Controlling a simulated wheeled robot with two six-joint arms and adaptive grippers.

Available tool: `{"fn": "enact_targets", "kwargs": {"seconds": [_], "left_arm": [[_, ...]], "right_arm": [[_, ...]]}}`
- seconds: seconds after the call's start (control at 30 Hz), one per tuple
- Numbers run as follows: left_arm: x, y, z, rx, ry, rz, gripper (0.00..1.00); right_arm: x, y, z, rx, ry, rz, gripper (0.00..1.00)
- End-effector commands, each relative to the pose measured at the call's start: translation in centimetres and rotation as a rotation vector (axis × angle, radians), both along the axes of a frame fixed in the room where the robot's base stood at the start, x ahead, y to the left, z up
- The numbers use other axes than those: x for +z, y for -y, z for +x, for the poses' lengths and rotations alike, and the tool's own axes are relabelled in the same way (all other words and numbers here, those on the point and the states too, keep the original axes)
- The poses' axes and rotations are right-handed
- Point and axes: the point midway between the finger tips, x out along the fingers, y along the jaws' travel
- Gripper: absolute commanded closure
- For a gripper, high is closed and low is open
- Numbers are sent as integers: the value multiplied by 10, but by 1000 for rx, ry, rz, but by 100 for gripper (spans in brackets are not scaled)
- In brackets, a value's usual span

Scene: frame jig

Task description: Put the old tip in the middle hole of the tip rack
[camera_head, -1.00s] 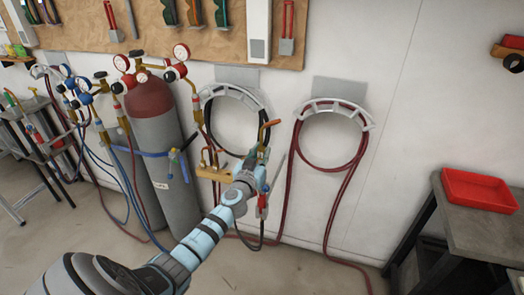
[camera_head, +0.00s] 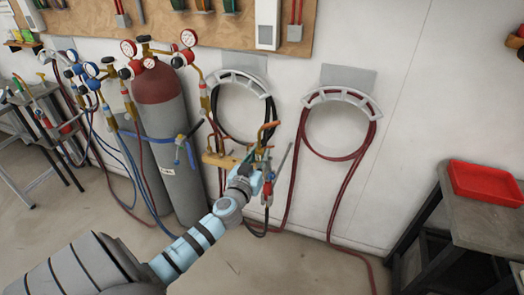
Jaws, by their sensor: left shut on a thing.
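My left gripper (camera_head: 262,160) is in front of the wall, just right of a brass-coloured block that looks like the tip rack (camera_head: 218,160). Small copper-coloured bent pieces stand on this rack, and my gripper partly overlaps its right end. My gripper is shut. A bent copper-orange piece, which looks like the old tip (camera_head: 269,127), rises above its jaws. The fingers hide where it is gripped. I cannot make out the middle hole. My right gripper is out of view.
A red-handled torch (camera_head: 267,188) hangs just below my gripper. Tall gas cylinders (camera_head: 178,140) with gauges stand at left. Hoses hang on wall brackets (camera_head: 340,95) behind. A red tray (camera_head: 485,183) sits on a bench at right.

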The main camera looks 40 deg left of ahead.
Motion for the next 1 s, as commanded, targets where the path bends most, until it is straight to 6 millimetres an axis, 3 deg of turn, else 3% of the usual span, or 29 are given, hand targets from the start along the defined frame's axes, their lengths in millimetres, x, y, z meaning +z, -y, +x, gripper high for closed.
{"fn": "enact_targets", "kwargs": {"seconds": [0.5, 1.0], "left_arm": [[-1, 12, -32, -1, 0, 0, 100], [0, 13, -35, 0, 0, -1, 100]], "right_arm": [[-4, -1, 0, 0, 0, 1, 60], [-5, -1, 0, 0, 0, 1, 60]]}}
